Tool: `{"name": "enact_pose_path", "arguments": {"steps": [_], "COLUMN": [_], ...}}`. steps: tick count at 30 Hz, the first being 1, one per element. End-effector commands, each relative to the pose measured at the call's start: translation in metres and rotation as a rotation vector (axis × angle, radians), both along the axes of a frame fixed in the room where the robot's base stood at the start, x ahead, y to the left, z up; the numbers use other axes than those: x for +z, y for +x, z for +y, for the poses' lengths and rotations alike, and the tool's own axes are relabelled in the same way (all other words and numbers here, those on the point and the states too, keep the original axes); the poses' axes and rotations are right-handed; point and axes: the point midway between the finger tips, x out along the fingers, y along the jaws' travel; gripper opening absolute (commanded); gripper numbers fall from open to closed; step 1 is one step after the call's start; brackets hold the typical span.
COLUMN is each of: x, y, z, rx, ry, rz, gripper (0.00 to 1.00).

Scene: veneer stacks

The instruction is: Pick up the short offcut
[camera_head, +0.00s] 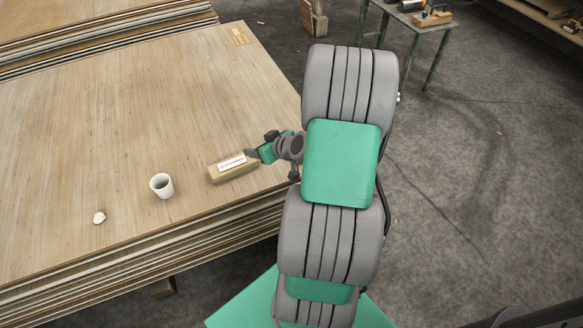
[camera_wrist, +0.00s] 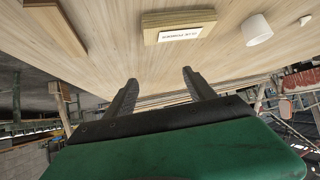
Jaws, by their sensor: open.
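My gripper (camera_head: 260,147) is just right of the offcut in the head view. In the wrist view the gripper (camera_wrist: 159,77) is open, its two dark fingers apart with nothing between them. A gap shows between fingertips and offcut.
A white cup (camera_head: 162,187) stands left of the offcut, and a small pale lump (camera_head: 99,218) lies farther left. A flat wooden piece (camera_head: 238,36) lies at the stack's far right corner. The middle of the stack top is clear. A workbench (camera_head: 415,22) stands behind.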

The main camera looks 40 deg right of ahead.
Motion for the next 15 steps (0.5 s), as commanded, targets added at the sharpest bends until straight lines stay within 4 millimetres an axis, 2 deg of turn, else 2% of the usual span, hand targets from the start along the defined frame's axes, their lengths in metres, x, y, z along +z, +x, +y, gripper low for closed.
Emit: {"name": "enact_pose_path", "arguments": {"steps": [1, 3, 4, 6, 8, 15], "x": [-0.060, -0.088, -0.097, -0.108, -0.111, -0.120], "y": [-0.012, -0.029, -0.036, -0.050, -0.055, -0.029], "z": [-0.038, -0.081, -0.095, -0.119, -0.129, -0.140], "rx": [-0.102, -0.230, -0.275, -0.356, -0.390, -0.396], "ry": [0.004, -0.022, -0.033, -0.056, -0.069, -0.075], "rz": [-0.066, -0.156, -0.182, -0.223, -0.238, -0.243], "gripper": [0.64, 0.64, 0.64, 0.64, 0.64, 0.64]}}
